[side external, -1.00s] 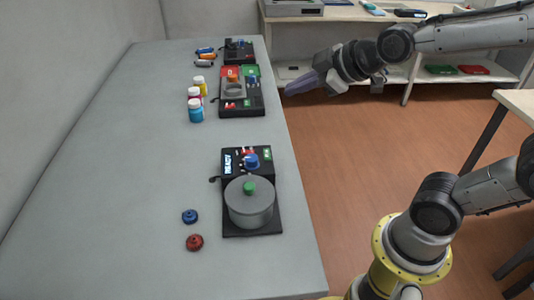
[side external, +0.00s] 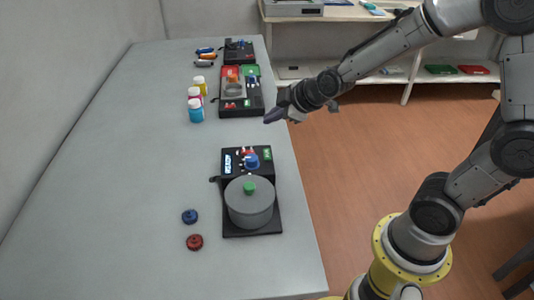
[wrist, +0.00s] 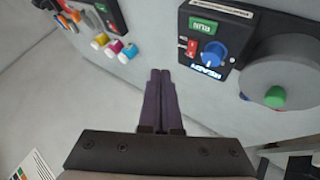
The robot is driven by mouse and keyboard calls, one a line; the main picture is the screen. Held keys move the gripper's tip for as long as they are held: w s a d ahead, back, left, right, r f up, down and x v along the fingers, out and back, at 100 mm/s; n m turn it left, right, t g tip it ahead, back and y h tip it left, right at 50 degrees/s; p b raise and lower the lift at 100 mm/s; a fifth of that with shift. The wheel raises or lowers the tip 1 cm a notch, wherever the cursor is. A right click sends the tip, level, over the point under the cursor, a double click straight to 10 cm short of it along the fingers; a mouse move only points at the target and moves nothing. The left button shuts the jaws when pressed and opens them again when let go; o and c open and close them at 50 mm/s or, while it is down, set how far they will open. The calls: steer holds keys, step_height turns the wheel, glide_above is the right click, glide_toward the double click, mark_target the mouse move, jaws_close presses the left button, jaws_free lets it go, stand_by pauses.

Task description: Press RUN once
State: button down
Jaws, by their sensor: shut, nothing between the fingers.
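The near machine is a black device with a control panel (side external: 233,155). Its green RUN button (side external: 266,154) is at the panel's far right corner; the button also shows upside down in the wrist view (wrist: 202,26). A lit READY display (wrist: 205,72), a blue knob (wrist: 213,52) and a red switch (wrist: 191,46) share the panel. A grey round drum (side external: 249,208) with a green knob (side external: 248,188) sits on the machine. My gripper (side external: 270,117) is shut and empty, above the table's right edge, beyond the panel and apart from it. Its closed fingers (wrist: 160,74) point toward the table.
A second black device (side external: 241,108) with red and green parts stands farther back, and a third (side external: 238,50) behind it. Several capped bottles (side external: 196,113) stand to its left. A blue cap (side external: 189,216) and a red cap (side external: 194,242) lie near the drum. The table's left side is clear.

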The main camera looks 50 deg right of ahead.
mark_target(271, 158)
steer(key=shift+f, duration=4.3)
steer(key=shift+f, duration=0.4)
steer(key=shift+f, duration=0.45)
steer(key=shift+r, duration=0.85)
steer(key=shift+r, duration=2.55)
